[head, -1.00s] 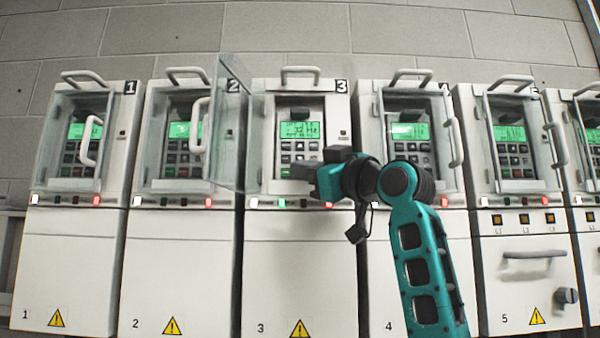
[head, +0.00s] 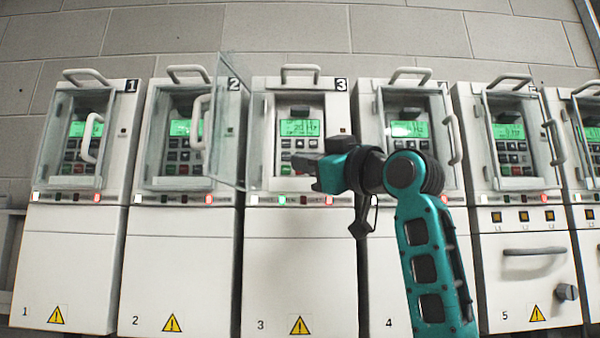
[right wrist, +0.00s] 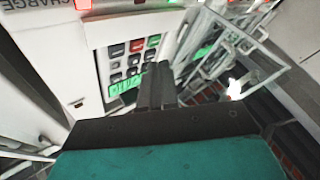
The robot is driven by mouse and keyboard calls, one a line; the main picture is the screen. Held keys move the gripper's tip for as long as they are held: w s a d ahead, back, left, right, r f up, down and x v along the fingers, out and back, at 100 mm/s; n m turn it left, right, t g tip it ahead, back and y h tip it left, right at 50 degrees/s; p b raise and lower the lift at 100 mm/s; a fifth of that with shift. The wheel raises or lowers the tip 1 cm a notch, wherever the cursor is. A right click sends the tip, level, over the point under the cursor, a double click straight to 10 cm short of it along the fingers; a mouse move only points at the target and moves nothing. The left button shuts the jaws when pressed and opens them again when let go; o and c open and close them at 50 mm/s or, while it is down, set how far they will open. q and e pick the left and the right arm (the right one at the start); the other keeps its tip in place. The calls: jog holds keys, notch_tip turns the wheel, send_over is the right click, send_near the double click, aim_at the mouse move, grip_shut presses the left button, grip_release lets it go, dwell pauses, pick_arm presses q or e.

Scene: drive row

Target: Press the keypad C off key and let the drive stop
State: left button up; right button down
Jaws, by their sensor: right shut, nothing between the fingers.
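Drive 3 (head: 256,120) has its clear cover swung open to the left. Its keypad (head: 290,158) shows below a green display (head: 300,127) that reads about 20 Hz. My right gripper (head: 316,175) is shut and empty, in front of the keypad's lower right part, hiding some keys. In the right wrist view the keypad (right wrist: 133,56) appears upside down, with red and green keys along its top edge there, and the shut fingers (right wrist: 156,82) overlap one side of it. I cannot tell whether they touch a key. The letter C is not readable. My left gripper is not in view.
The open clear cover (head: 228,125) stands out to the left of drive 3. Neighbouring drives 1, 2, 4 and 5 have closed clear covers with white handles (head: 453,140) sticking out. Indicator lamps (head: 282,200) run below the keypads; a green and a red one glow on drive 3.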

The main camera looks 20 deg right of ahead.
jog(key=s, duration=0.2)
jog(key=s+a+b, duration=0.1)
jog(key=shift+s, duration=0.35)
jog(key=shift+f, duration=0.1)
dwell(1.3)
